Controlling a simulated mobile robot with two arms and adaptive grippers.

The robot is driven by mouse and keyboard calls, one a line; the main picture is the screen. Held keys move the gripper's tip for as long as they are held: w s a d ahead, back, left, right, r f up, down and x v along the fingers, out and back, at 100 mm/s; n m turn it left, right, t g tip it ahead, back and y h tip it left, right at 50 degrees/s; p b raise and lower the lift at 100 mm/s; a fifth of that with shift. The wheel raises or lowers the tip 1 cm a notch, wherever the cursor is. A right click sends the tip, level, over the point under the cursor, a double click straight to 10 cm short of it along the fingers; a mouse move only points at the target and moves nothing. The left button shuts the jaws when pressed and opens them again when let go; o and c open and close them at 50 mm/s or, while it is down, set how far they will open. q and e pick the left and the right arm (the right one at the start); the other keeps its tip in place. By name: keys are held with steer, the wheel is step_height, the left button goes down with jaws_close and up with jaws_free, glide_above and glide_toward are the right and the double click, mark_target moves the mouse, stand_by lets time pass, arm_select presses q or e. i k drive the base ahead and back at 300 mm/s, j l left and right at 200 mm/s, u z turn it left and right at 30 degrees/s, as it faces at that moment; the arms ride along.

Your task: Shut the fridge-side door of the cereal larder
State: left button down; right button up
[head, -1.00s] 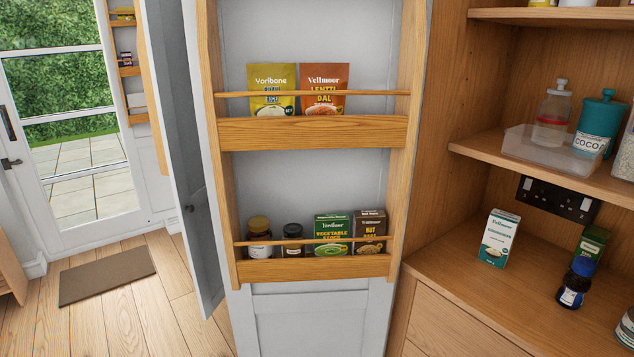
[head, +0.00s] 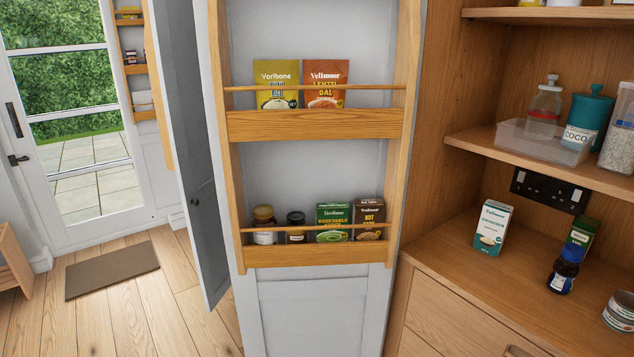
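A white larder door (head: 318,318) stands open in the middle of the head view, its inner face toward me. It carries a wooden door rack (head: 315,125). The upper shelf holds a yellow pouch (head: 276,82) and an orange-brown pouch (head: 326,80). The lower shelf holds two jars (head: 264,226) and two small boxes (head: 333,220). The open larder cabinet (head: 430,130) is to the right of this door. I cannot tell which door is the fridge-side one. Neither of my grippers is in view.
A second grey-white door (head: 200,170) stands edge-on at left. Cabinet shelves hold a clear tub (head: 540,143), a teal cocoa canister (head: 588,120), a white-green box (head: 494,228) and dark bottles (head: 563,271). A mat (head: 112,270) lies on open wooden floor near a glazed door (head: 75,130).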

mark_target(312, 299)
steer(key=k+l+z, duration=0.1)
steer(key=k+z, duration=0.25)
steer(key=k, duration=0.2)
steer(key=k+l+z, duration=0.35)
steer(key=k, duration=0.15)
steer(key=j+z, duration=0.1)
steer(key=z, duration=0.35)
steer(key=j+z, duration=0.1)
steer(key=z, duration=0.35)
steer(key=j+z, duration=0.1)
steer(key=z, duration=0.4)
steer(key=j+z, duration=0.1)
steer(key=z, duration=0.35)
steer(key=j+z, duration=0.1)
steer(key=z, duration=0.35)
steer(key=k+j, duration=0.15)
steer(key=j, duration=0.25)
steer(key=k+j, duration=0.15)
steer(key=j, duration=0.25)
steer(key=k+j, duration=0.15)
steer(key=j, duration=0.25)
steer(key=k+j+z, duration=0.1)
steer(key=j, duration=0.3)
steer(key=k+j, duration=0.2)
steer(key=j, duration=0.2)
steer(key=k+j, duration=0.2)
steer(key=j, duration=0.2)
steer(key=k+j, duration=0.15)
steer(key=j, duration=0.25)
steer(key=z, duration=0.05)
